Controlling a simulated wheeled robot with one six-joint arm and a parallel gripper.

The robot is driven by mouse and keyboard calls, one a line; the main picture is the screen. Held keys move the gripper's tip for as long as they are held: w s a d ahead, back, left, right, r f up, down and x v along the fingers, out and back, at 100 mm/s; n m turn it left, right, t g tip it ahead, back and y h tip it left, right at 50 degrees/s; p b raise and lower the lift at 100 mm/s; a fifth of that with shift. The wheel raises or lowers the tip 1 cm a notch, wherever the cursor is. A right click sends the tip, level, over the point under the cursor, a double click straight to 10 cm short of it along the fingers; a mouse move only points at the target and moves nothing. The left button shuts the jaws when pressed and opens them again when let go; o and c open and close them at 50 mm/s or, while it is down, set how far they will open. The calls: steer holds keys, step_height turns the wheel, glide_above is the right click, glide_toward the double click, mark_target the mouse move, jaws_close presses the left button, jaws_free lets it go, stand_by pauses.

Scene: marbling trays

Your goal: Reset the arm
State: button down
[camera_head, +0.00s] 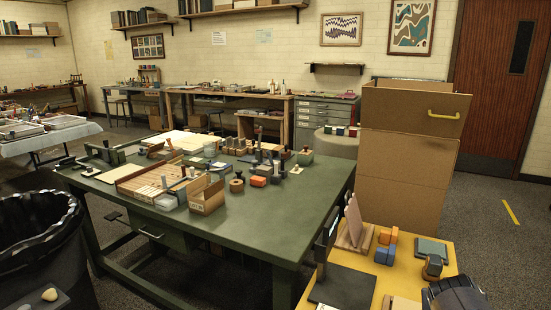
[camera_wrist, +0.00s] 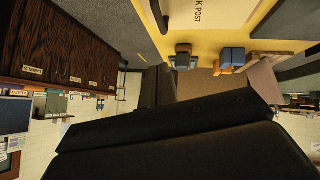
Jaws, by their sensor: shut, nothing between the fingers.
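My gripper (camera_wrist: 164,98) shows in the wrist view as dark fingers across the middle and bottom. The fingers are shut with nothing held. The wrist view is turned over, with the yellow table (camera_wrist: 262,28) at its top. The gripper hides part of the room behind it. In the head view a dark rounded part at the bottom right, by the yellow table (camera_head: 405,262), seems to be my arm; the fingers cannot be made out there.
Orange and blue blocks (camera_head: 386,247) and a leaning pinkish board (camera_head: 353,218) stand on the yellow table. A large green table (camera_head: 262,213) with trays and small items is at centre. Cardboard boxes (camera_head: 405,170) are stacked behind. A black bin (camera_head: 40,235) is at left. Floor at right is clear.

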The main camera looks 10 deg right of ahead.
steer(key=d+r+p+v, duration=0.1)
steer(key=p+v, duration=0.4)
steer(key=v, duration=0.5)
steer(key=w+d+f+b, duration=0.1)
steer(key=d+f+b, duration=0.1)
steer(key=f+b, duration=0.1)
steer(key=w+d+f+b, duration=0.1)
steer(key=w+f+b, duration=0.1)
steer(key=f, duration=0.3)
steer(key=w+d+f+b, duration=0.1)
steer(key=d+f+b, duration=0.1)
steer(key=f+b, duration=0.2)
steer(key=shift+b+x, duration=0.4)
steer(key=shift+x, duration=0.35)
steer(key=shift+a+f+b, duration=0.15)
steer(key=shift+f+b, duration=0.15)
steer(key=shift+f, duration=0.1)
steer(key=shift+w+a+r, duration=0.15)
steer(key=shift+a+r, duration=0.15)
steer(key=shift+r, duration=0.3)
steer(key=shift+w+a+r, duration=0.2)
steer(key=shift+a+r, duration=0.1)
steer(key=shift+r, duration=0.35)
steer(key=w+a+r+n+g+h, duration=0.2)
steer(key=w+a+r+h, duration=0.1)
steer(key=a+r+h, duration=0.1)
steer(key=shift+a+n+h, duration=0.2)
steer(key=shift+n+h, duration=0.1)
steer(key=shift+n, duration=0.1)
steer(key=shift+b, duration=0.3)
